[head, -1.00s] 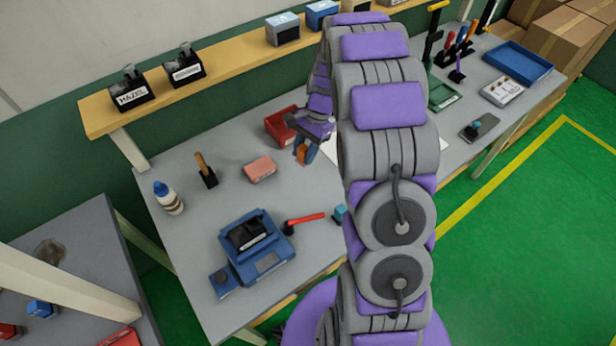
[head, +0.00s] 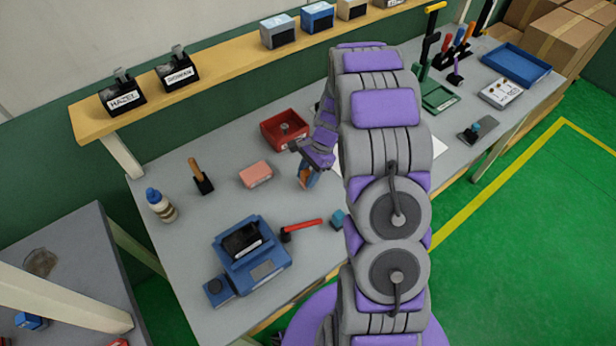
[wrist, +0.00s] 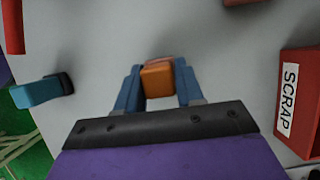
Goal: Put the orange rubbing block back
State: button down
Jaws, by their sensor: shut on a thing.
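My gripper (wrist: 158,88) is shut on the orange rubbing block (wrist: 157,80), which sits between its two blue fingers in the wrist view. In the head view my gripper (head: 307,180) is over the grey workbench, between a pink block and the part of my arm at right. I cannot tell whether the block touches the bench top. A pinkish edge shows just beyond the orange block in the wrist view.
A red SCRAP bin (head: 284,130) stands behind my gripper. The pink block (head: 256,174) lies to its left.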

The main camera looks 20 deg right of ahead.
jog(key=shift+a+f, duration=0.3)
jog(key=shift+f, duration=0.05)
jog(key=shift+a, duration=0.45)
jog(key=c, duration=1.2)
grip_release()
jog(key=o, duration=0.5)
jog(key=shift+d, duration=0.65)
jog(key=shift+a, duration=0.4)
jog(key=shift+r, duration=0.3)
jog(key=s+p+v, duration=0.1)
jog(key=p+v, duration=0.2)
jog(key=v, duration=0.8)
jog(key=s+a+r+n+h, duration=0.1)
jog(key=s+a+r+n, duration=0.3)
jog(key=r, duration=0.3)
jog(key=s+a+r+n+g+h, duration=0.1)
jog(key=s+a+r+n, duration=0.35)
jog(key=s, duration=0.35)
jog(key=s+a+r+n+h, duration=0.1)
jog(key=s+a+r+n, duration=0.2)
jog(key=s+a, duration=0.35)
jog(key=s+n+h, duration=0.1)
jog(key=s+n, duration=0.3)
jog(key=s, duration=0.9)
jog(key=shift+s+d+r+h, duration=0.2)
jog(key=shift+d+r+h, duration=0.05)
jog(key=shift+r+h, duration=0.05)
